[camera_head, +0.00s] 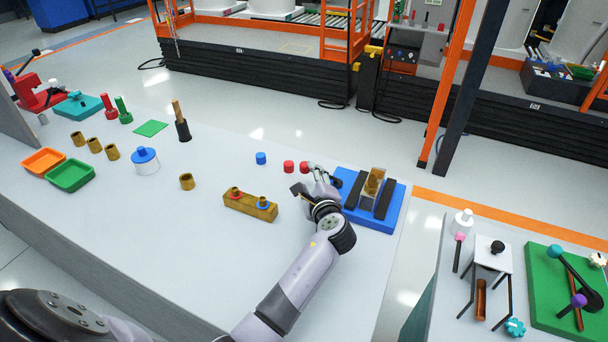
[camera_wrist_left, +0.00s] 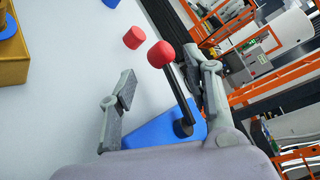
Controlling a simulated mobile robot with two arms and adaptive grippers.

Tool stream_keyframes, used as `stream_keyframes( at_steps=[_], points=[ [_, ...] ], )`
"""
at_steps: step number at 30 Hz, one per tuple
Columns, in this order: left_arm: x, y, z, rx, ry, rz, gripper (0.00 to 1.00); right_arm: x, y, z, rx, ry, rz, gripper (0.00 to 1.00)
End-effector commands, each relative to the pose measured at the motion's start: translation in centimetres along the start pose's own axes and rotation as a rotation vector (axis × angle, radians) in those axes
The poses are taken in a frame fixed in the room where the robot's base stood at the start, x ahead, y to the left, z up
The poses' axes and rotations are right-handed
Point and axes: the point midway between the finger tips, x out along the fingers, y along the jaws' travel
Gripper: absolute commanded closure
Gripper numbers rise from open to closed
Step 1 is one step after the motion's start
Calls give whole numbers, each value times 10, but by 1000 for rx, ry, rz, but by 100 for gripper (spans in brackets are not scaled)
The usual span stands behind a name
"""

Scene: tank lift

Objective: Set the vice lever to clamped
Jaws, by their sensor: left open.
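The vice is a blue base (camera_head: 391,217) with two black jaws (camera_head: 385,199) and a brass-coloured block (camera_head: 373,183) between them, at the right end of the table. Its lever (camera_wrist_left: 178,95) is a black rod with a red knob (camera_wrist_left: 160,54), rising from a dark pivot on the blue base. The knob also shows in the head view (camera_head: 304,167), mostly beside the gripper. My left gripper (camera_head: 308,181) is open at the vice's left side. In the left wrist view its fingers (camera_wrist_left: 160,78) stand either side of the lever, with the rod nearer the right finger. My right gripper is not in view.
A brass block with ringed holes (camera_head: 249,207) lies left of my forearm. A red cylinder (camera_head: 288,167) stands close to the knob, with a blue one (camera_head: 261,158) farther left. Brass cups, trays and a bottle occupy the left table. The table's right edge is just past the vice.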

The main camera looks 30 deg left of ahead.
Motion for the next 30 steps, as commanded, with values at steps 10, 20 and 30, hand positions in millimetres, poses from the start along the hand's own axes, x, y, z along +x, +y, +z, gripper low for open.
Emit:
stream_keyframes(
  at_steps=[10,20,30],
  points=[
    [64,3,-2,-1,-1,-1,54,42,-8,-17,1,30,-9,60],
    [75,0,0,-2,1,1,54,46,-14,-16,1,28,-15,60],
    [75,0,0,-1,1,1,68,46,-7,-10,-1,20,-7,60]
  ],
)
